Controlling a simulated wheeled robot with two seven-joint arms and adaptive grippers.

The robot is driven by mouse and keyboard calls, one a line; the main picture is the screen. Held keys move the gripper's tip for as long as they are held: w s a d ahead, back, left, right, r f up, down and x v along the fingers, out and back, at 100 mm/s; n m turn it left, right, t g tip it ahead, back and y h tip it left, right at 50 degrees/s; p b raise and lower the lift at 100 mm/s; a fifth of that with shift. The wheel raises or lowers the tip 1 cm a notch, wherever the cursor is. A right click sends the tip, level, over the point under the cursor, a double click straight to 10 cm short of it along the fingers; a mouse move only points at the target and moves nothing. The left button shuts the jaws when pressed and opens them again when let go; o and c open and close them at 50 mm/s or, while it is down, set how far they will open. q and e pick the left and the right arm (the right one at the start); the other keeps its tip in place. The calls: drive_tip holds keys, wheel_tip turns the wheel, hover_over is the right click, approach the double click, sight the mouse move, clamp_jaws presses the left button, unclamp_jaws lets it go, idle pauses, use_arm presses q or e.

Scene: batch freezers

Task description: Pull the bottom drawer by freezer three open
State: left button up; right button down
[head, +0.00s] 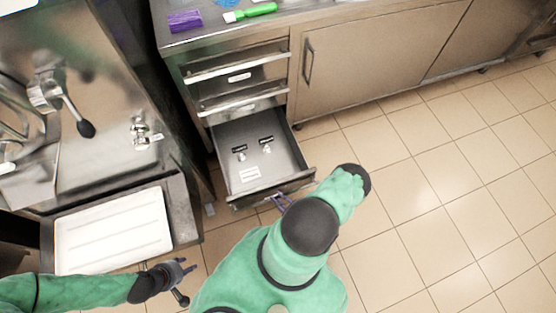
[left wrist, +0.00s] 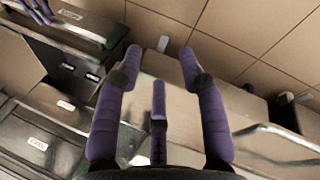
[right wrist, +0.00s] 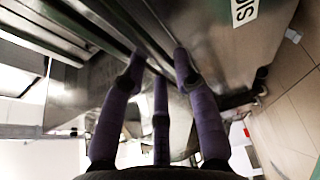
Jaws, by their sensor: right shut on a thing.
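The bottom drawer (head: 262,160) of the steel cabinet is pulled out, its inside showing two small dark-and-silver items and a white label. My right gripper (head: 281,202) is at the drawer's front edge, shut on its handle; my arm partly hides it. In the right wrist view, its purple fingers (right wrist: 158,62) reach the metal front, which bears a dark-lettered label. My left gripper (head: 184,268) is open and empty, below the white tray and left of the drawer. Its spread fingers show in the left wrist view (left wrist: 160,60). The drawer also shows there (left wrist: 75,32).
A steel machine (head: 100,145) with taps and a lever stands left of the drawer, a white tray (head: 115,232) in front. Two closed drawers (head: 238,78) are above. A purple item (head: 185,21) and green brush (head: 250,12) lie on the counter. Tiled floor (head: 430,180) at right is clear.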

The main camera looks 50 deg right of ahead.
drive_tip(key=c, duration=0.9)
unclamp_jaws()
drive_tip(key=shift+f, duration=0.1)
drive_tip(key=shift+c, duration=0.2)
drive_tip(key=shift+s, duration=0.1)
drive_tip(key=s+a, duration=0.1)
drive_tip(key=s, duration=1)
drive_tip(key=shift+s+a, duration=0.35)
drive_tip(key=shift+a, duration=0.05)
